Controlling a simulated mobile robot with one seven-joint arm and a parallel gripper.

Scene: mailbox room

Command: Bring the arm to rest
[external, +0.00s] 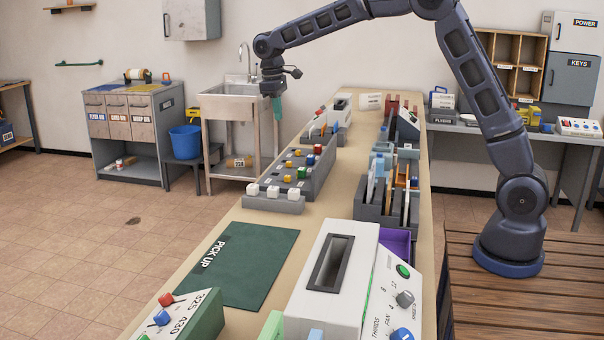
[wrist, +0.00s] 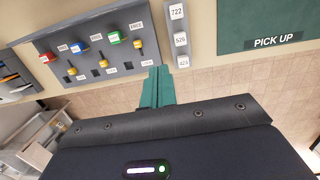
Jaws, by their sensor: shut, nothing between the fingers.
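My gripper (external: 277,106) hangs at the end of my raised arm, pointing down in front of the sink, above the left edge of the long table (external: 330,195). In the wrist view its green fingers (wrist: 158,90) are together with nothing between them. The fingertips are clear of the grey panel (wrist: 95,45) with coloured knobs, which shows at the upper left of the wrist view. In the external view a grey panel with coloured knobs (external: 313,180) stands on the table below and to the right of my gripper.
The sink (external: 232,100) stands behind my gripper on the left. A dark green PICK UP mat (external: 250,268) lies on the near table. A slotted white box (external: 355,245) and a file holder (external: 370,211) stand along the right side.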

